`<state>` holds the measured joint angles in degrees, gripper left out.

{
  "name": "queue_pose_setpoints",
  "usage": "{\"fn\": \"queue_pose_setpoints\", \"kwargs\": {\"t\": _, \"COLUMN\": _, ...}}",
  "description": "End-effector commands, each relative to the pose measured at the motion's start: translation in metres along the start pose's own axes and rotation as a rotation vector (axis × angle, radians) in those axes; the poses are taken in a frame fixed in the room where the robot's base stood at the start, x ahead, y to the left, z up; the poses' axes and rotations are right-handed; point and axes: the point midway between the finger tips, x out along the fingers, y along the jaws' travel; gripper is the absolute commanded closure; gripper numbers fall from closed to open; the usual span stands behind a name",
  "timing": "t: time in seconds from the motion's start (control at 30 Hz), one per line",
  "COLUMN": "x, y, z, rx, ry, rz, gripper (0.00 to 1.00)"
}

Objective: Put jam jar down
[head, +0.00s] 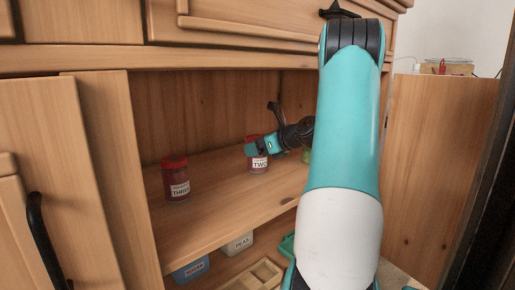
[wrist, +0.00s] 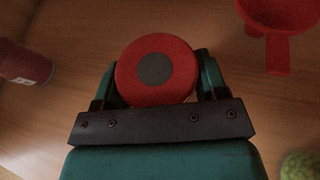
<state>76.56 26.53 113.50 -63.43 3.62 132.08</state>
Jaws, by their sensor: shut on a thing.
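A jam jar with a red lid and a label reading "TWO" (head: 259,164) is at the wooden shelf inside the open dresser. My gripper (head: 257,148) is shut on this jar near its top. In the wrist view the jar's red lid (wrist: 156,68) with a grey disc sits between the two fingers of my gripper (wrist: 155,88). The jar looks upright; its base is at or just above the shelf, and I cannot tell whether it touches. Another red-lidded jar labelled "THREE" (head: 176,180) stands upright on the shelf to the left.
A red cup-like thing with a handle (wrist: 278,22) and a green fuzzy round thing (wrist: 300,165) lie near the gripper. Blue (head: 191,270) and white (head: 238,243) containers and a wooden tray (head: 262,276) are below. Free shelf (head: 217,187) lies between the jars.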

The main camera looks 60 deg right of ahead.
Motion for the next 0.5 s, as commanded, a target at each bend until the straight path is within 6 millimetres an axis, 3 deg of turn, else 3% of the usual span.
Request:
{"fn": "queue_pose_setpoints", "kwargs": {"t": 0.03, "x": 0.0002, "y": -0.0001, "z": -0.0008, "rx": 0.002, "ry": 0.0, "rz": 0.0, "gripper": 0.32}}
{"fn": "queue_pose_setpoints", "kwargs": {"t": 0.13, "x": 0.0003, "y": -0.0001, "z": -0.001, "rx": 0.001, "ry": 0.0, "rz": 0.0, "gripper": 0.09}}
{"fn": "queue_pose_setpoints", "kwargs": {"t": 0.5, "x": -0.0051, "y": -0.0005, "z": 0.003, "rx": 0.0, "ry": 0.001, "rz": -0.002, "gripper": 0.08}}
